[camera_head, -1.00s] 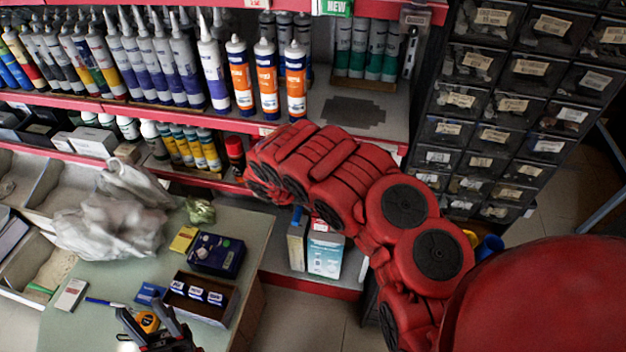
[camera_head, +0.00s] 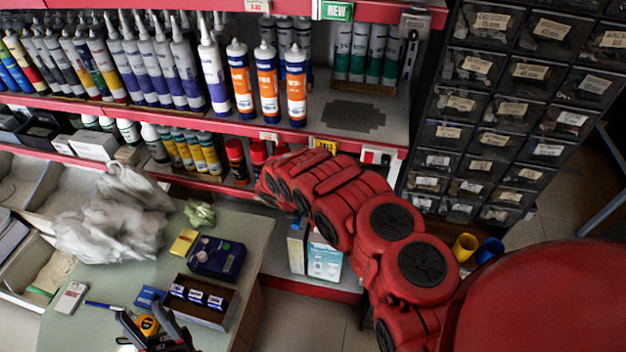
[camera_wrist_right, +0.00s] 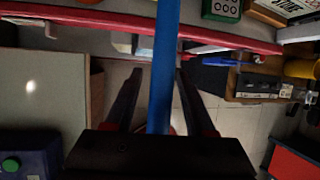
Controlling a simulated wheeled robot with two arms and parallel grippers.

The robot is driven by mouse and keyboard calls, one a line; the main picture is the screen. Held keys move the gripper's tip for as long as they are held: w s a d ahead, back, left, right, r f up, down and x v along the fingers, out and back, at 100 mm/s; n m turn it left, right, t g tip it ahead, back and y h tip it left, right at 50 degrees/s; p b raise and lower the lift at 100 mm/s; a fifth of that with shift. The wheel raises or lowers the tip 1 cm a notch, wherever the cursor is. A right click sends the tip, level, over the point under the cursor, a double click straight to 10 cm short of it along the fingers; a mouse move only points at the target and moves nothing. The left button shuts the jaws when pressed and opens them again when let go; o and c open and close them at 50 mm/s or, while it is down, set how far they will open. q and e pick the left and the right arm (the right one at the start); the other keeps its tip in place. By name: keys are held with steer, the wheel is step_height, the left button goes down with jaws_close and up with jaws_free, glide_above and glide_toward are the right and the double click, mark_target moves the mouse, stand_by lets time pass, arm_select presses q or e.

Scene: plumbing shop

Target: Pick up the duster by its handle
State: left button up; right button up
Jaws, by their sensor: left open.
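A long blue rod (camera_wrist_right: 165,60), which looks like the duster's handle, runs upright through the middle of the right wrist view. It lies between the two spread fingers of my right gripper (camera_wrist_right: 159,72), with a gap at the left finger. I cannot tell if it touches the right finger. The duster's head is not in view. In the head view my red right arm hides that area, and neither my right gripper nor the duster can be made out. My left gripper (camera_head: 145,316) is open at the bottom left, above the counter.
The green counter (camera_head: 92,285) holds plastic bags (camera_head: 115,220), a dark blue box (camera_head: 217,258), an open box of small packs (camera_head: 205,312) and a tape measure (camera_head: 148,325). Red-edged shelves (camera_head: 200,118) with cartridges stand behind, and a drawer cabinet (camera_head: 500,110) at right.

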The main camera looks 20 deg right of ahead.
jaws_close()
steer(key=shift+a+r, duration=0.1)
stand_by(0.3)
